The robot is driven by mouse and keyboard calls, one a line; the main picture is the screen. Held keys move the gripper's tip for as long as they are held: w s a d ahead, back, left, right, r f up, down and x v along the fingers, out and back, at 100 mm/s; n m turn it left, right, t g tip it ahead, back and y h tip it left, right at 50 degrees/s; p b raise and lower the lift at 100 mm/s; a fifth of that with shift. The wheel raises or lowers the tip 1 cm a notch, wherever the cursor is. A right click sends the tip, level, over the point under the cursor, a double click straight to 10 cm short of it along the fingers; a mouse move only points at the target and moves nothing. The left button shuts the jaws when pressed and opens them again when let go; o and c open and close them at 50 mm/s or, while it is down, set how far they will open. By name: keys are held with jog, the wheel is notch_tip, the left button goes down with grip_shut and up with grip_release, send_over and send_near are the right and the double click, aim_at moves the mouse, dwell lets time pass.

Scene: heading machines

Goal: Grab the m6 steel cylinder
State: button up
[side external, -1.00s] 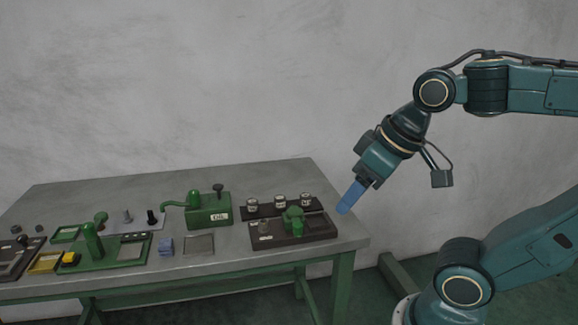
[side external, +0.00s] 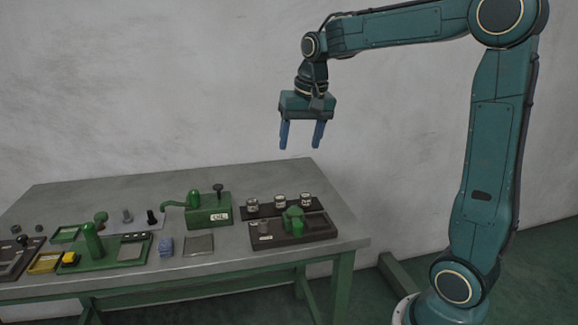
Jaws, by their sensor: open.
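Three small labelled cylinders stand in a row on a dark rack (side external: 268,211) at the right of the table: a left one (side external: 252,205), a middle one (side external: 280,201) and a right one (side external: 305,199). Their labels are too small to read, so I cannot tell which, if any, is the m6 steel cylinder. A small grey piece (side external: 264,228) sits on the dark base in front of them. My gripper (side external: 301,146) is open and empty, its blue fingers pointing down, above the table's right part and well clear of the rack.
A dark base with a green machine (side external: 294,221) stands just in front of the rack. A grey plate (side external: 199,245), blue block (side external: 166,246) and green machine (side external: 93,243) are further left. The table's back strip (side external: 120,187) is clear.

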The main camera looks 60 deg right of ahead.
jog(key=w+d+f+m+g, duration=0.1)
jog(key=w+d+f+m, duration=0.15)
jog(key=d, duration=0.25)
jog(key=w+d+f+m, duration=0.1)
jog(key=w+d+f, duration=0.1)
jog(key=w+d, duration=0.2)
jog(key=m+g, duration=0.1)
jog(key=m, duration=0.3)
send_over(306, 195)
notch_tip(306, 195, down, 9)
jog(key=shift+s+f+y, duration=0.1)
jog(key=shift+y, duration=0.3)
jog(key=shift+f, duration=0.1)
jog(key=shift+f, duration=4.2)
jog(key=shift+a+f, duration=0.1)
jog(key=shift+f, duration=2.5)
